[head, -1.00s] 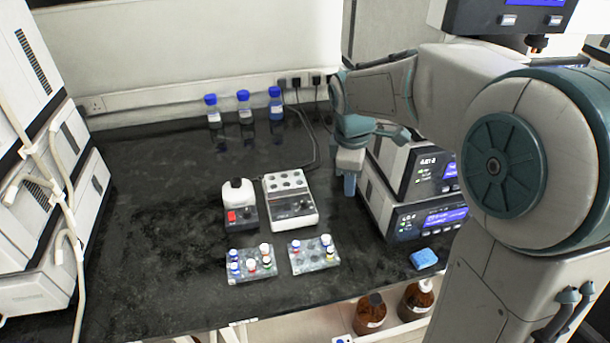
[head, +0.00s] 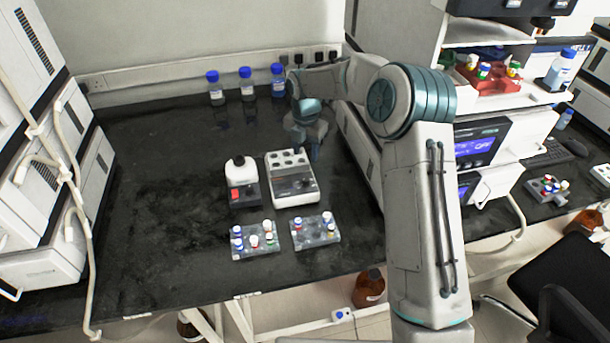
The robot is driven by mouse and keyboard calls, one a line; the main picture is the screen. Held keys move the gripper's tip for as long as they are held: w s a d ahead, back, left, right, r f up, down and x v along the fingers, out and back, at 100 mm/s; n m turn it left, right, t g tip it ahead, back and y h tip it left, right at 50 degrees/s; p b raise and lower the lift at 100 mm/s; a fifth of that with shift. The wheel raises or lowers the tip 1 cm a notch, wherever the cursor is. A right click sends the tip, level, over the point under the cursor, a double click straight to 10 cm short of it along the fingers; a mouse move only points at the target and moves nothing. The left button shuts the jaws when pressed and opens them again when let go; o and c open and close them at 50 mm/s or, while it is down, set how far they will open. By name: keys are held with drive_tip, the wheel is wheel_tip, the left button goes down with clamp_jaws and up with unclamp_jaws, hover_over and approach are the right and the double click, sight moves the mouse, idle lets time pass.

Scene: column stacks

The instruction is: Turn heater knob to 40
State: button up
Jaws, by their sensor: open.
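The heater (head: 291,179) is a white and grey block with round wells in its top and a dark front panel. It stands on the black bench in the head view. Its knob is too small to make out on the panel. My gripper (head: 309,150) is open and points down at the back right corner of the heater, with nothing seen in it. I cannot tell whether it touches the heater. My arm hides part of the bench behind it.
A small mixer with a red switch (head: 241,183) stands close at the heater's left. Two vial racks, left (head: 255,241) and right (head: 316,231), lie in front. Several blue-capped bottles (head: 246,86) stand at the back. Stacked instruments (head: 480,143) rise at the right. The bench's left middle is clear.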

sight(305, 178)
wheel_tip(305, 178, down, 11)
drive_tip(key=shift+r+p, duration=0.1)
drive_tip(key=shift+p, duration=0.6)
clamp_jaws()
